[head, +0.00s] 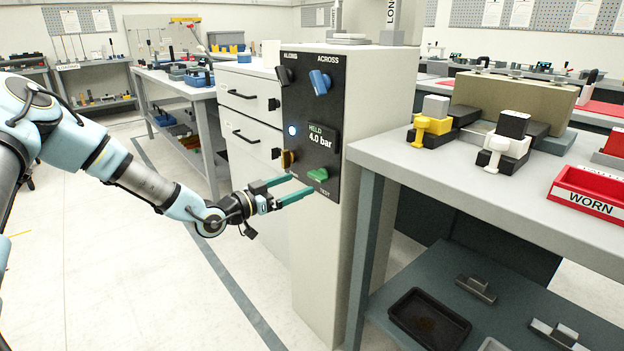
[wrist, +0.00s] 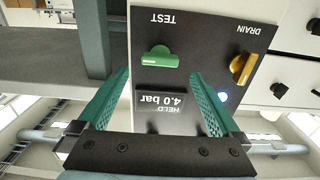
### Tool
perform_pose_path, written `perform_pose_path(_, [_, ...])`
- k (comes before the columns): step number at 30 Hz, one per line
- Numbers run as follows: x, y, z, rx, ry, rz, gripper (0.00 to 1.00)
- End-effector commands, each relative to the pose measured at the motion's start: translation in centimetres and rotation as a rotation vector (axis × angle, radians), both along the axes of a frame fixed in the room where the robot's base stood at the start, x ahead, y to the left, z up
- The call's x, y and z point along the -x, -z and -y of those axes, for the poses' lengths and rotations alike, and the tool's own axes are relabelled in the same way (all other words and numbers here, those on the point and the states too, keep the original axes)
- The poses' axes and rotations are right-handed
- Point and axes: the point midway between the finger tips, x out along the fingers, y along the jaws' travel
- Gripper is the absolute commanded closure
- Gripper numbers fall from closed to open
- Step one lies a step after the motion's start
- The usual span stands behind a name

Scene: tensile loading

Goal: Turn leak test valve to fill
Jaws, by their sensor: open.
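A dark control panel (head: 312,122) on the front of a pale cabinet carries several knobs. The green knob (head: 318,174), beside the word TEST, sits low on the right; in the wrist view, which is upside down, it shows as a green bar (wrist: 160,57) lying crosswise. A lit display (head: 322,137) reads HELD 4.0 bar. My gripper (head: 302,184) is open and empty, its teal fingers pointing at the lower panel. In the wrist view the green knob appears between and beyond the fingertips (wrist: 161,74); contact is not visible. No word "fill" is legible.
An orange knob (wrist: 243,66) marked DRAIN sits beside the green one. Black (head: 285,76) and blue (head: 320,82) knobs are higher on the panel. A workbench (head: 450,177) with fixtures and a red WORN bin (head: 590,195) stands right. Floor is clear below my arm.

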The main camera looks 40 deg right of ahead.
Motion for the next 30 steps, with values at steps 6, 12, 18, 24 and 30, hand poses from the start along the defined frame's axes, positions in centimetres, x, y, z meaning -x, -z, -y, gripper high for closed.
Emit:
perform_pose_path(6, [0.3, 0.0, 4.0, -0.002, 0.001, -0.001, 0.0])
perform_pose_path(12, [0.4, 0.0, 5.9, -0.003, 0.0, 0.0, 0.0])
perform_pose_path(18, [0.4, 0.1, 6.3, -0.003, 0.0, 0.0, 0.0])
perform_pose_path(24, [0.4, 0.1, 6.3, -0.003, 0.0, 0.0, 0.05])
perform_pose_path(30, [0.4, 0.1, 6.3, -0.003, 0.0, 0.0, 0.27])
